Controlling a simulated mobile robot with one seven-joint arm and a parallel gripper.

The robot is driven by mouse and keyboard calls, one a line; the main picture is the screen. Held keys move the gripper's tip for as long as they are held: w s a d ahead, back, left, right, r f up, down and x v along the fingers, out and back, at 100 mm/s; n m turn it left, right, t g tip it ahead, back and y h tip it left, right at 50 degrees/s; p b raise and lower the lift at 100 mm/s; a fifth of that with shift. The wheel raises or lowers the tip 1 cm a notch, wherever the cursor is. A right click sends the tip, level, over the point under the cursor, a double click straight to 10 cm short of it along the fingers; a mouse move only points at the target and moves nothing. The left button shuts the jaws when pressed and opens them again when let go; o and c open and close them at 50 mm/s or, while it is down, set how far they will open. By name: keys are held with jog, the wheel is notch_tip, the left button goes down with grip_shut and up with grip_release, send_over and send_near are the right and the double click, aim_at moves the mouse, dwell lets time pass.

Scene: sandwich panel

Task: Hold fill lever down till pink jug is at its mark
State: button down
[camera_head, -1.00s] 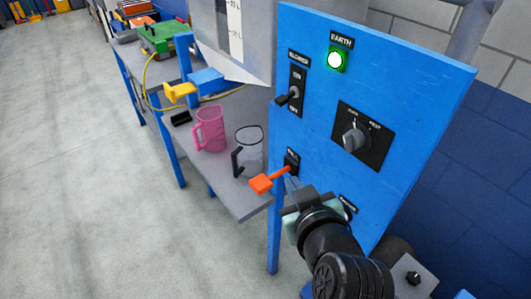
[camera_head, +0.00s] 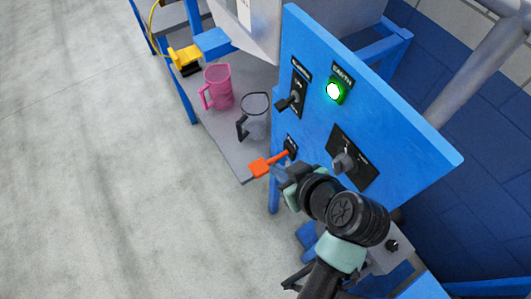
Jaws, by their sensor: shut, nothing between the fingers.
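The pink jug (camera_head: 220,88) stands upright on the grey shelf, left of a clear jug (camera_head: 256,118) with a black handle. Its mark and any fill level are too small to tell. The fill lever (camera_head: 264,166) has an orange end and sticks out to the left from the lower part of the blue panel. My gripper (camera_head: 290,180) is just right of and below the lever, close to the panel. It is shut and empty. Its fingertips are partly hidden by the wrist, and I cannot tell whether they touch the lever.
The blue panel (camera_head: 400,125) carries a lit green EARTH lamp (camera_head: 335,90), a black toggle switch (camera_head: 292,98) and a rotary knob (camera_head: 344,162). A yellow spout (camera_head: 185,56) is above and left of the pink jug. The floor at left is clear.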

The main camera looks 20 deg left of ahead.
jog(key=p, duration=0.2)
send_over(260, 175)
jog(key=f, duration=0.6)
jog(key=shift+w+d+f, duration=0.2)
jog(key=shift+w+f, duration=0.1)
jog(key=shift+f, duration=0.05)
notch_tip(260, 175, down, 2)
jog(key=shift+a+f+p, duration=0.1)
jog(key=shift+f+p, duration=0.15)
jog(key=shift+p, duration=0.1)
jog(key=shift+f, duration=0.95)
jog(key=shift+f, duration=0.1)
jog(key=b, duration=0.1)
jog(key=f+b, duration=0.1)
jog(key=f+t+b, duration=0.1)
jog(key=shift+s+a+f+n+h, duration=0.1)
jog(key=shift+s+f+n+h, duration=0.15)
jog(key=shift+n+h, duration=0.15)
jog(key=shift+f+b, duration=0.25)
jog(key=shift+b, duration=0.4)
jog(key=shift+r, duration=0.15)
dwell(3.5)
